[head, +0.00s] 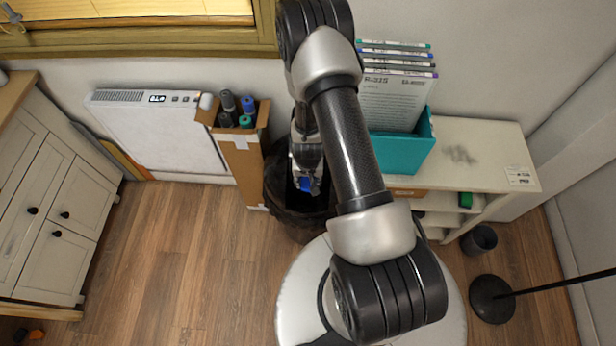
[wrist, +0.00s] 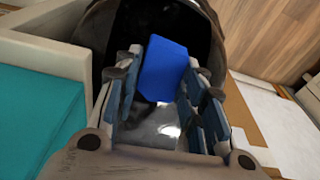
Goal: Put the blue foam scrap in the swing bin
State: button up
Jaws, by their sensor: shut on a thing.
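The blue foam scrap (head: 306,184) is a small blue block. In the wrist view the scrap (wrist: 163,70) sits between the two finger pads of my gripper (wrist: 168,88). My gripper (head: 305,172) is shut on it and points down over the mouth of a black bin (head: 292,222). In the wrist view the dark inside of the bin (wrist: 213,35) lies beyond the scrap. My arm covers part of the bin in the head view, so I cannot tell how deep the scrap is or see a swing lid.
A cardboard box (head: 243,160) with several rolled tubes stands left of the bin, beside a white heater (head: 160,130). A white shelf (head: 485,155) with a teal file box (head: 405,150) is to the right. The wooden floor (head: 175,245) at front left is mostly clear.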

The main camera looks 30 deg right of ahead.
notch_tip(320, 180, down, 13)
jog(key=b, duration=1)
jog(key=shift+f, duration=0.15)
jog(key=o, duration=0.8)
jog(key=r, duration=0.4)
jog(key=s+r, duration=0.1)
jog(key=r, duration=0.3)
jog(key=a+r, duration=0.1)
jog(key=r, duration=0.3)
jog(key=shift+s, duration=0.3)
